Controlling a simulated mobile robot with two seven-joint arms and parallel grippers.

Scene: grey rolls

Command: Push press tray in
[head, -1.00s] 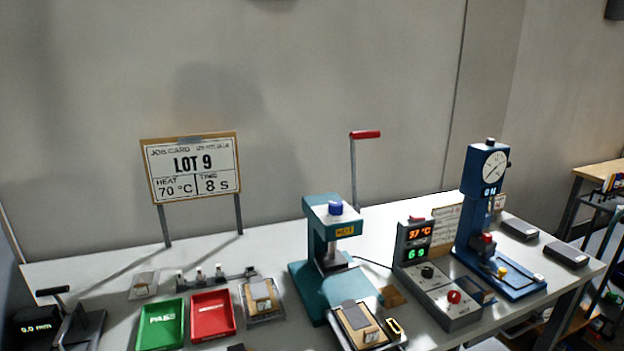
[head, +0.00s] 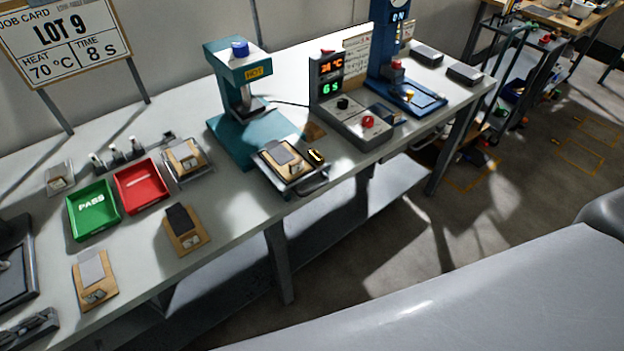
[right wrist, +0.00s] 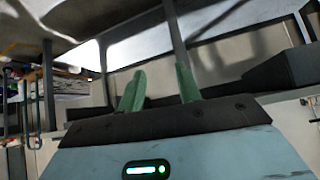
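The teal heat press (head: 238,95) with a blue knob stands on the bench. Its press tray (head: 292,187) is out in front of the press body, near the front edge of the bench. The tray has a bar-like handle on its front side and carries a tan board with a grey piece. My right gripper (right wrist: 160,82) shows in the right wrist view with its green fingers apart and nothing visible between them. It is not in the head view, so its distance from the tray cannot be told. My left gripper is not in view.
A control box (head: 345,105) with lit readouts stands right of the press. A blue gauge stand (head: 410,98) is beyond it. Red (head: 141,186) and green (head: 93,209) bins and loose boards (head: 185,232) lie left. Open floor (head: 390,240) lies before the bench.

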